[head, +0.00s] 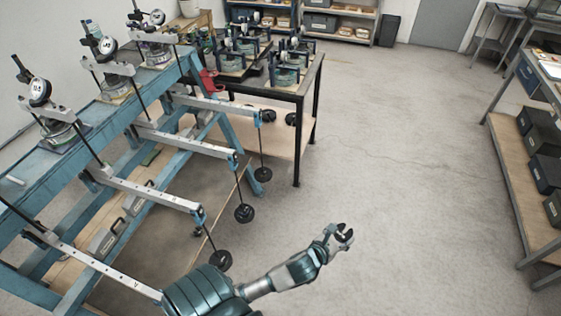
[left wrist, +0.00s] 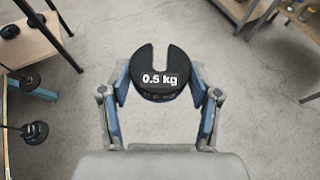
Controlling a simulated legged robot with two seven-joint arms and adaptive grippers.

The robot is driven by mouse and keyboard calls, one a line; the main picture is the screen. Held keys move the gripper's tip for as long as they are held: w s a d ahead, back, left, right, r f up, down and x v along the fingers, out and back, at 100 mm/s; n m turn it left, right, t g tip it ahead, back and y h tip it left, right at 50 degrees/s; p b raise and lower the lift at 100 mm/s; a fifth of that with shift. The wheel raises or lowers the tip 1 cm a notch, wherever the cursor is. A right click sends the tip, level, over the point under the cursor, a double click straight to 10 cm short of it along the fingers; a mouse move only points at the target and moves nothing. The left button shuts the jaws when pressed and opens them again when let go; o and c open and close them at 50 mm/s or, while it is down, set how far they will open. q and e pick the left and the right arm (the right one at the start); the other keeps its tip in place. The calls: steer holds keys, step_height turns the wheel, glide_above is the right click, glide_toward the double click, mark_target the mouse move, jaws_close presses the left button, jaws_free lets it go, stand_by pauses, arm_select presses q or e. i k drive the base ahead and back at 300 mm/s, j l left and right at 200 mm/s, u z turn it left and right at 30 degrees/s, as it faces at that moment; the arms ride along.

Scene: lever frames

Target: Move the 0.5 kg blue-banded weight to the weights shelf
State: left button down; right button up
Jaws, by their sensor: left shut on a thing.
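The 0.5 kg weight (left wrist: 157,72) is a black slotted disc with a white "0.5 kg" label; a little blue shows at its lower edge in the left wrist view. My left gripper (head: 341,236) is shut on it, with one finger on each side, and holds it above the open floor. In the head view the weight is a small dark shape between the fingers. My right gripper is not in view. I cannot tell which shelf is the weights shelf.
A blue lever frame (head: 190,62) fills the left, with several lever arms and hanging black weights (head: 244,213). A table with apparatus (head: 301,92) stands behind it. A shelf unit (head: 511,165) with dark boxes is at the right. The floor (head: 400,150) between is clear.

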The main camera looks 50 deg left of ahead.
mark_target(171, 273)
steer(key=i+u, duration=0.1)
steer(key=u, duration=0.3)
steer(key=i+u, duration=0.1)
steer(key=u, duration=0.35)
steer(key=i+l+u, duration=0.1)
steer(key=u, duration=0.3)
steer(key=i+l+u, duration=0.1)
steer(key=u, duration=0.35)
